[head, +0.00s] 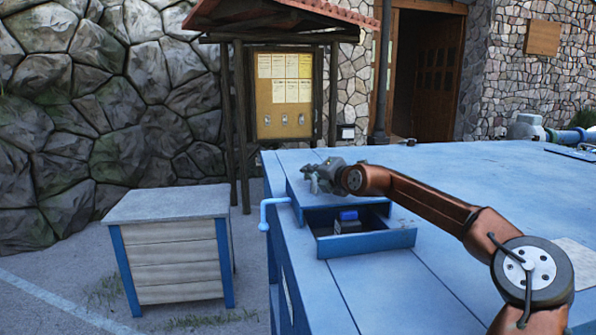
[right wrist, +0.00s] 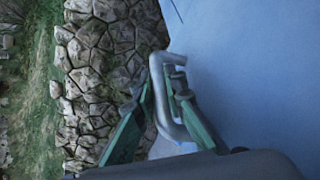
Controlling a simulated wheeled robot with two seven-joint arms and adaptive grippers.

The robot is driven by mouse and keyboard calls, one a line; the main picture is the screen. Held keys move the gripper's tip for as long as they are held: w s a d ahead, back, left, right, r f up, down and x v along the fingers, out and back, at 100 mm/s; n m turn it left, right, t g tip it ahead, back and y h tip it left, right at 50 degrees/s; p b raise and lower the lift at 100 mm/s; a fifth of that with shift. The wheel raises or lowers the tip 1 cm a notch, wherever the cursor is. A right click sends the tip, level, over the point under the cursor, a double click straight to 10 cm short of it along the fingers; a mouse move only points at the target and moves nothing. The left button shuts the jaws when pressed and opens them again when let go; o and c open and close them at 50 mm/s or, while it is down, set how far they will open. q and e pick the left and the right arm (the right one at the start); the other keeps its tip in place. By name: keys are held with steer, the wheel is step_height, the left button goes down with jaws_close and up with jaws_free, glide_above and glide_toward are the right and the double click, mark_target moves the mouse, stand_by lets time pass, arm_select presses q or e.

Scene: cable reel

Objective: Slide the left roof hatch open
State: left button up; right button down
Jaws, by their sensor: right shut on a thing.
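The left roof hatch (head: 303,197) is a flat blue panel on top of the large blue body. In front of it is an open recess (head: 324,231) with a dark object and a blue piece (head: 348,215) inside, so the hatch stands at least partly open. My right gripper (head: 316,183) is over the hatch panel. In the right wrist view its green fingers (right wrist: 163,108) are shut on a grey bent handle (right wrist: 160,70). The gripper hides the handle in the head view. My left gripper is not in view.
The blue roof (head: 480,185) spreads to the right. A light blue bent pipe (head: 265,212) is at its left edge. A wooden crate (head: 170,250) stands on the ground at left. A notice board (head: 285,95) under a small roof and stone walls are behind.

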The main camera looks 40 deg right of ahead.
steer(key=w+d+p, duration=0.1)
steer(key=w+p, duration=0.1)
steer(key=shift+w+d+r, duration=0.1)
steer(key=shift+w+d, duration=0.2)
steer(key=shift+d, duration=0.1)
steer(key=shift+w+d+p, duration=0.3)
steer(key=shift+w+p, duration=0.2)
steer(key=shift+w, duration=0.3)
steer(key=c, duration=2)
jaws_free()
steer(key=shift+o, duration=0.2)
steer(key=shift+a, duration=0.1)
